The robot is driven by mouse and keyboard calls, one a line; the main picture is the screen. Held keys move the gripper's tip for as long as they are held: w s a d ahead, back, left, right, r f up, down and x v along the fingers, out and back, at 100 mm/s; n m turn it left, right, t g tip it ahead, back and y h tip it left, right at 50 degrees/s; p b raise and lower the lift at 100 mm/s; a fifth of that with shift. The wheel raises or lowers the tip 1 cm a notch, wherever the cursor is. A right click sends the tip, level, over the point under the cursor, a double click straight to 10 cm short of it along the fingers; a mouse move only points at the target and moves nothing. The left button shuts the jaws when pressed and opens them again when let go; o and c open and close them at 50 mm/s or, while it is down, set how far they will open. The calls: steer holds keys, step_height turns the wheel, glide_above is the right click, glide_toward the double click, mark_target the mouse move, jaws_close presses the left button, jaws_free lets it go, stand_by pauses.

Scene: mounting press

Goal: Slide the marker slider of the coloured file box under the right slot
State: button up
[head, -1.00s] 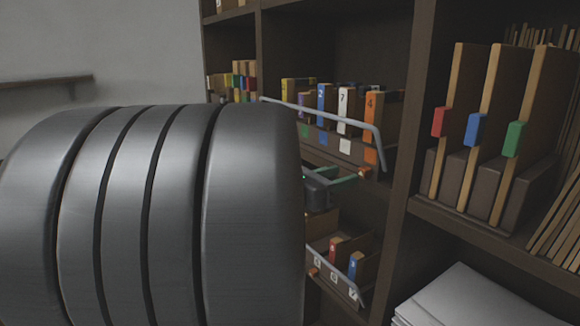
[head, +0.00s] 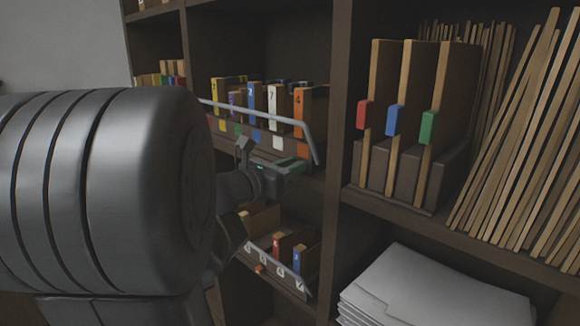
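The coloured file box (head: 262,138) is on the upper middle shelf, holding upright numbered files in several colours. Its front has a row of coloured squares, including green, blue, white (head: 278,143) and orange (head: 302,147). A grey rail (head: 262,112) runs in front of the files. My gripper (head: 293,165) is just below the box front, near its right end, under the white and orange squares. Its fingers are small and seen edge-on, so I cannot tell whether they are open or touching anything. I cannot make out the box's marker slider; the gripper may hide it.
A lower box (head: 275,262) with numbered tags and a small orange knob (head: 258,268) sits below. At right are three brown file boxes (head: 408,165) with red, blue and green tabs, thin folders (head: 515,140) and stacked paper (head: 430,290). A shelf upright (head: 340,130) stands right of the gripper.

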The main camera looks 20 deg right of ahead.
jaws_close()
steer(key=shift+w, duration=0.1)
